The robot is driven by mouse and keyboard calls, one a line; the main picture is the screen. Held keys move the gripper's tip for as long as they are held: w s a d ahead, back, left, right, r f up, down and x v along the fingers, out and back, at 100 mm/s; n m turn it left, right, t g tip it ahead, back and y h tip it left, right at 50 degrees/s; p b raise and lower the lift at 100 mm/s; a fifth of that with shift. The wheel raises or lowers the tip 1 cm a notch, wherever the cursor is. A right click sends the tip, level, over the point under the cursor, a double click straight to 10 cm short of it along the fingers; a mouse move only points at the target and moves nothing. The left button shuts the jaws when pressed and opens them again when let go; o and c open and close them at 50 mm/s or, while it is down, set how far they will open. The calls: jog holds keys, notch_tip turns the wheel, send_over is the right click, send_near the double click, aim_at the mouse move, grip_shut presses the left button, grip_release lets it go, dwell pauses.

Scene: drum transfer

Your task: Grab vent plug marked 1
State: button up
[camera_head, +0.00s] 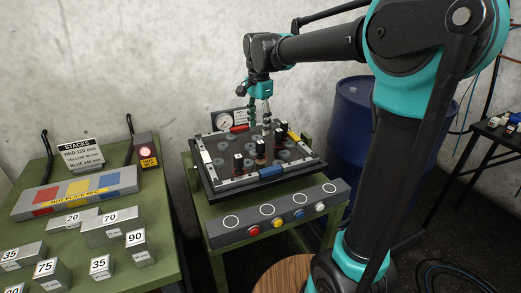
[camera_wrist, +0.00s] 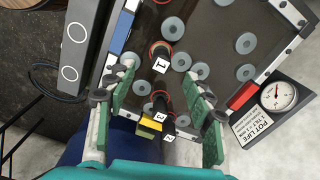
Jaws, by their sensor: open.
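The vent plug marked 1 (camera_wrist: 161,64) shows its white label in the wrist view, seated in a reddish ring on the dark plate (camera_wrist: 205,25). My gripper (camera_wrist: 163,75) is open, its two green-padded fingers spread left and right. Plug 1 lies in the picture near the line between the fingertips; no contact shows. In the head view my gripper (camera_head: 259,117) points down over the back of the plate. Several dark plugs (camera_head: 260,148) stand there, labels unreadable.
Grey round discs cover the plate. A gauge (camera_wrist: 278,96) stands at its back edge, beside a red block (camera_wrist: 242,95). A button panel (camera_head: 278,214) is in front. A green table (camera_head: 150,215) with numbered blocks is left, and a blue drum (camera_head: 353,105) is behind right.

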aim_at(260, 142)
notch_tip(260, 142, down, 4)
jog(key=shift+w+d+f, duration=0.1)
jog(key=shift+w+f, duration=0.05)
jog(key=shift+f, duration=0.75)
jog(key=shift+w+d+f, duration=0.1)
jog(key=shift+w+f, duration=0.05)
jog(key=shift+f, duration=0.7)
jog(key=shift+w+f, duration=0.15)
jog(key=shift+f, duration=0.75)
jog(key=shift+c, duration=0.2)
grip_shut()
